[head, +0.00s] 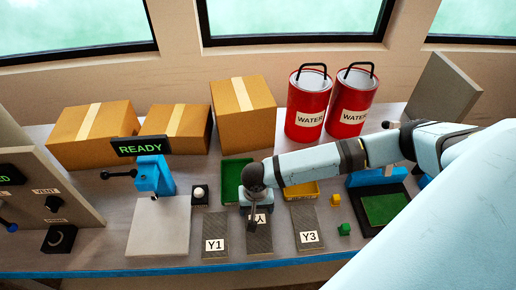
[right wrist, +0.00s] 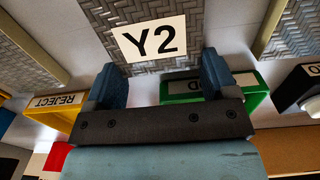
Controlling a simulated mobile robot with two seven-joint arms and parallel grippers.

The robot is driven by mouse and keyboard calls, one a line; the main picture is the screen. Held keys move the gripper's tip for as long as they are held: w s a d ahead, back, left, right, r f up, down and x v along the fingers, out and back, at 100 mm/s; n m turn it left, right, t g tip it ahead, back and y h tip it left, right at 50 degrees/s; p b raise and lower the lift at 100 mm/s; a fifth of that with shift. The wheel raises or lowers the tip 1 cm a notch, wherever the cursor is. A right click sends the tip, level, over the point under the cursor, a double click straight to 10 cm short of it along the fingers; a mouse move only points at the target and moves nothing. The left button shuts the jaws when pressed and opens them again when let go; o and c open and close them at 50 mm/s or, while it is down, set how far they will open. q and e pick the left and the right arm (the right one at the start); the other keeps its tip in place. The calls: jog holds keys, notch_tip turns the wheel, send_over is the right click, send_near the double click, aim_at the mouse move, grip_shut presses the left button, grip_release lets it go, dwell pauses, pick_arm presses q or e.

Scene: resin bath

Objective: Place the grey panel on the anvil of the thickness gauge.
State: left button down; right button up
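Three grey woven panels lie in a row on the bench: Y1 (head: 213,245), Y2 (head: 262,243) and Y3 (head: 306,226). My right gripper (head: 253,224) points down over Y2 and hides part of it. In the right wrist view its two blue fingers (right wrist: 162,80) stand apart, with the Y2 panel (right wrist: 122,12) and its white label just beyond the tips. Nothing is seen clamped between them. The blue thickness gauge (head: 147,175) with a READY display stands to the left, behind a pale flat plate (head: 158,232). My left gripper is out of view.
A green tray (head: 236,172) and a yellow tray (head: 301,190) marked REJECT stand behind the panels. Cardboard boxes (head: 243,103) and red WATER buckets (head: 307,103) line the back.

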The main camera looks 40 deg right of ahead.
jog(key=shift+r, duration=0.1)
notch_tip(320, 180, up, 20)
jog(key=w+a+r+n, duration=0.1)
jog(key=n, duration=0.1)
jog(key=w+r+n+p, duration=0.1)
jog(key=w+n, duration=0.1)
jog(key=w+a+r+n, duration=0.1)
jog(key=w+n, duration=0.1)
jog(key=shift+a+r+p, duration=0.3)
jog(key=shift+a+r, duration=0.05)
jog(key=shift+r, duration=0.05)
dwell(0.9)
